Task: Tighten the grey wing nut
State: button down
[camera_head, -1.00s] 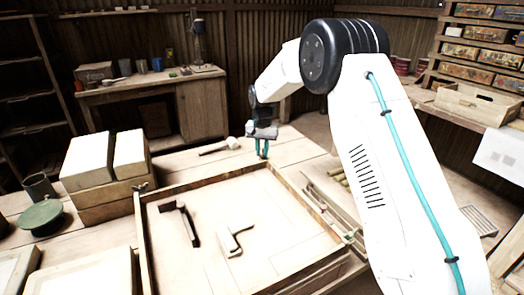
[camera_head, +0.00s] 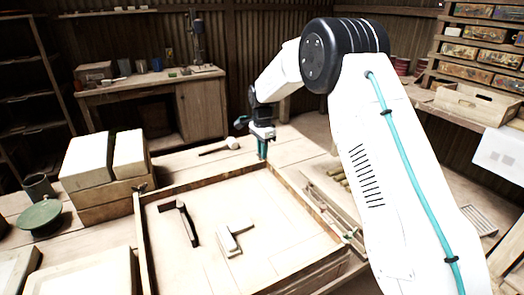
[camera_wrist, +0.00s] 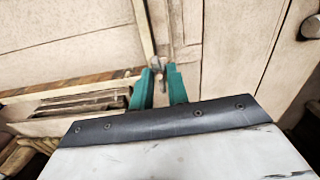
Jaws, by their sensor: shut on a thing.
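My gripper (camera_head: 262,150) points down at the back right corner of the wooden frame (camera_head: 205,182). In the wrist view its two teal fingers (camera_wrist: 160,72) are close together, shut on a small greyish piece, the grey wing nut (camera_wrist: 158,62), at their tips. The fingers hide most of the nut, and its wings are hard to make out. In the head view the nut is hidden by the gripper. Another small dark fitting (camera_head: 141,187) sits at the frame's left back corner.
A mallet (camera_head: 232,143) lies behind the frame, near my gripper. Pale blocks on wood (camera_head: 112,200), a green lidded pot (camera_head: 40,217) and a dark cup (camera_head: 38,187) stand at left. Several rods (camera_head: 338,178) lie right of the frame.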

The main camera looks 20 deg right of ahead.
jog(key=shift+m, duration=0.5)
jog(key=c, duration=1.4)
grip_release()
jog(key=shift+o, duration=0.2)
notch_tip(320, 180, up, 8)
jog(key=shift+f, duration=0.1)
